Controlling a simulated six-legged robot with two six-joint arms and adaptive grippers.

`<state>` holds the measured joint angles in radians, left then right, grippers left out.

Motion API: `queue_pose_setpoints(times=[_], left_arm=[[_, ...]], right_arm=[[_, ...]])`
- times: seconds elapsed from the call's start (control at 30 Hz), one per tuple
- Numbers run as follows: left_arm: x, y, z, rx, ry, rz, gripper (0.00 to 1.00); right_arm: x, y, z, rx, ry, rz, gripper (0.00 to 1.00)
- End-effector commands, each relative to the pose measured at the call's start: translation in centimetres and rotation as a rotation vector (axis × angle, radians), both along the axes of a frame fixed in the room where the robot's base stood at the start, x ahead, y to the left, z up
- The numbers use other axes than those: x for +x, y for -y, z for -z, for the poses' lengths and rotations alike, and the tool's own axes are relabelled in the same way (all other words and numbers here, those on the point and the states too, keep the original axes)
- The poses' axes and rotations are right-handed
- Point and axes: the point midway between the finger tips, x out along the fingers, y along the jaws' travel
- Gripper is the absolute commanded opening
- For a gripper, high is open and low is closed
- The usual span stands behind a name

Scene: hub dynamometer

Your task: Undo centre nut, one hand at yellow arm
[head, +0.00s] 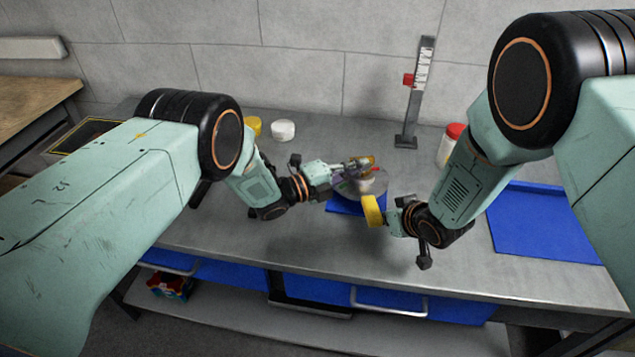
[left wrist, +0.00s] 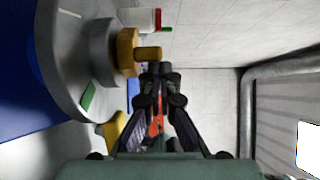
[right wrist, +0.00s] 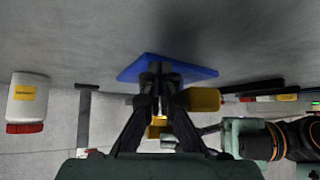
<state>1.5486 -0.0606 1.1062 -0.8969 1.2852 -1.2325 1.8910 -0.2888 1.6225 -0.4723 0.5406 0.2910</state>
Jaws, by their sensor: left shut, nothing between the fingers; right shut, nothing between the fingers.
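The centre nut (head: 366,160) is gold, on top of a grey round hub. In the left wrist view the nut (left wrist: 127,52) has a gold peg sticking out. My left gripper (head: 345,166) is shut and empty; its fingertips (left wrist: 160,74) are close beside the peg, contact unclear. The yellow arm (head: 372,210) stands out at the hub's near side and shows at lower left in the left wrist view (left wrist: 113,128). My right gripper (head: 388,217) is shut and empty; in the right wrist view its fingertips (right wrist: 158,78) are just left of the yellow arm's block (right wrist: 203,99).
The hub sits over a blue mat (head: 343,206) on the grey bench. A stand with a red slider (head: 413,100) rises behind. A white jar with red lid (head: 449,145), a white tub (head: 282,130) and a blue mat (head: 545,225) are around. The front bench is clear.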

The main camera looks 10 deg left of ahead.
Motion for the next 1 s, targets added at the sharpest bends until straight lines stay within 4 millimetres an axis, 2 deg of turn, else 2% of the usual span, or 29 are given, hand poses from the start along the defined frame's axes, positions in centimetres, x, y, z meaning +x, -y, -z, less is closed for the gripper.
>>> queue_pose_setpoints(times=[0.37, 0.47, 1.0], left_arm=[[-3.6, -0.7, 0.2, 0.001, -0.006, 0.041, 0.0], [-4.9, -1.6, 0.1, 0.001, -0.006, 0.038, 0.0], [-10.2, -9.1, 0.1, 0.0, -0.005, 0.036, 0.0]], right_arm=[[0.0, 0.0, 0.0, 0.0, 0.0, 0.0, 0.0], [0.0, 0.0, 0.0, 0.0, 0.0, 0.0, 0.0], [0.0, 0.0, 0.0, 0.0, 0.0, 0.0, 0.0]])
